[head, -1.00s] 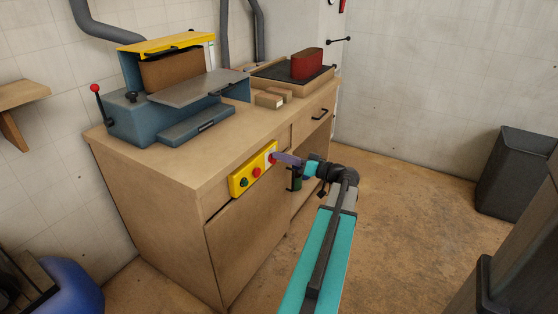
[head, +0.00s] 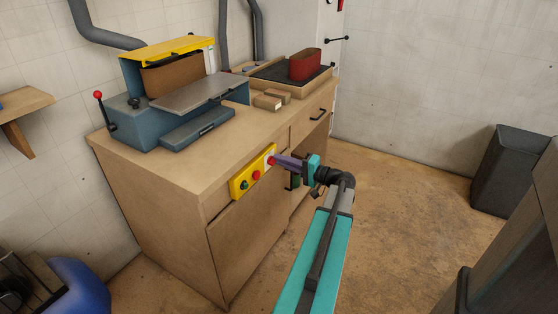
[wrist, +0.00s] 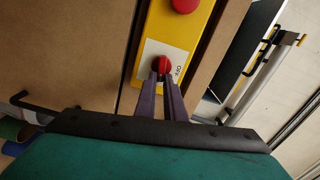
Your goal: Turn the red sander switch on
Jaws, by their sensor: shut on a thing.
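The red switch (wrist: 162,64) is a round knob on a white plate at one end of the yellow control panel (head: 240,184), on the front of the wooden cabinet. In the head view the switch (head: 271,160) is at the panel's right end, partly covered by my fingers. My gripper (wrist: 162,78) has its two purple fingertips close together at the knob, shut on it. In the head view my gripper (head: 278,161) reaches the panel from the right. Lettering on the plate beside the knob is too small to read surely.
A red button (head: 256,175) and a green button (head: 244,185) sit on the same panel. The blue sanding machine (head: 150,120) and a red block (head: 306,64) stand on the cabinet top (head: 190,170). A grey bin (head: 507,170) stands right; the floor between is clear.

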